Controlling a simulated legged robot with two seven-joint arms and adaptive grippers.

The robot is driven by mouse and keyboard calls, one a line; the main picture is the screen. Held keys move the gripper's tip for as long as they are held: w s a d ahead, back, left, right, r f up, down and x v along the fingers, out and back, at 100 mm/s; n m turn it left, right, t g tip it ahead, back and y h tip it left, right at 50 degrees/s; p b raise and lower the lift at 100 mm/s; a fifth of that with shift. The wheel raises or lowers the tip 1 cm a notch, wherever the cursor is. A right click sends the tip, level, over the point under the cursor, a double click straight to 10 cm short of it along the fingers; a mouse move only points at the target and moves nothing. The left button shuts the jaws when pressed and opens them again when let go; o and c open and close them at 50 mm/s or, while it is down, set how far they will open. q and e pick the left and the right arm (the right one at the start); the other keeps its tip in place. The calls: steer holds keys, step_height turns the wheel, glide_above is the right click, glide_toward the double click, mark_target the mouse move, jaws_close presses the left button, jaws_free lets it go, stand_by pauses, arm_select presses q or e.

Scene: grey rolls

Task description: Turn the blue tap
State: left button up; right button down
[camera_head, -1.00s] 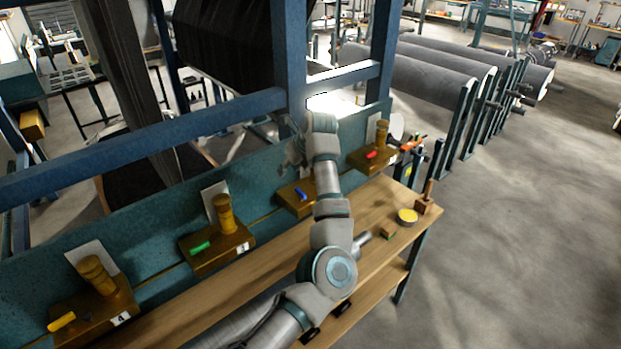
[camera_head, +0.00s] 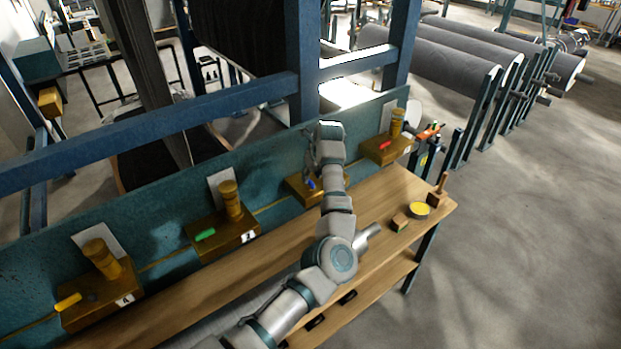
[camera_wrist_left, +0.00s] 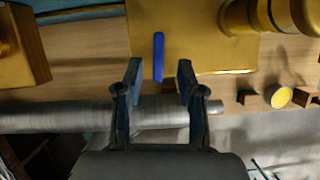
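The blue tap (camera_wrist_left: 158,57) is a slim blue handle on a brass-coloured block (camera_wrist_left: 195,35). In the left wrist view it stands upright in the picture, its lower end between the fingertips of my left gripper (camera_wrist_left: 158,80). The gripper is open, with a gap on both sides of the handle. In the head view the blue tap (camera_head: 311,184) shows at the left edge of my left arm, and its block (camera_head: 297,190) is partly hidden by the arm. My left gripper (camera_head: 312,165) is mostly hidden there. My right gripper is not in view.
Blocks with a yellow tap (camera_head: 68,302), a green tap (camera_head: 205,235) and a red tap (camera_head: 385,145) line the teal panel (camera_head: 275,165). The wooden bench (camera_head: 385,200) holds a small block (camera_head: 400,222) and a yellow-topped tin (camera_head: 419,210).

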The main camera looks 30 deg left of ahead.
mark_target(310, 180)
arm_select(q)
steer(key=shift+x, duration=1)
steer(key=shift+w+a+f, duration=0.15)
steer(key=shift+a+f, duration=0.05)
steer(key=shift+f, duration=0.25)
steer(key=shift+a, duration=0.25)
steer(key=shift+c, duration=1.2)
jaws_close()
steer(key=shift+d, duration=0.15)
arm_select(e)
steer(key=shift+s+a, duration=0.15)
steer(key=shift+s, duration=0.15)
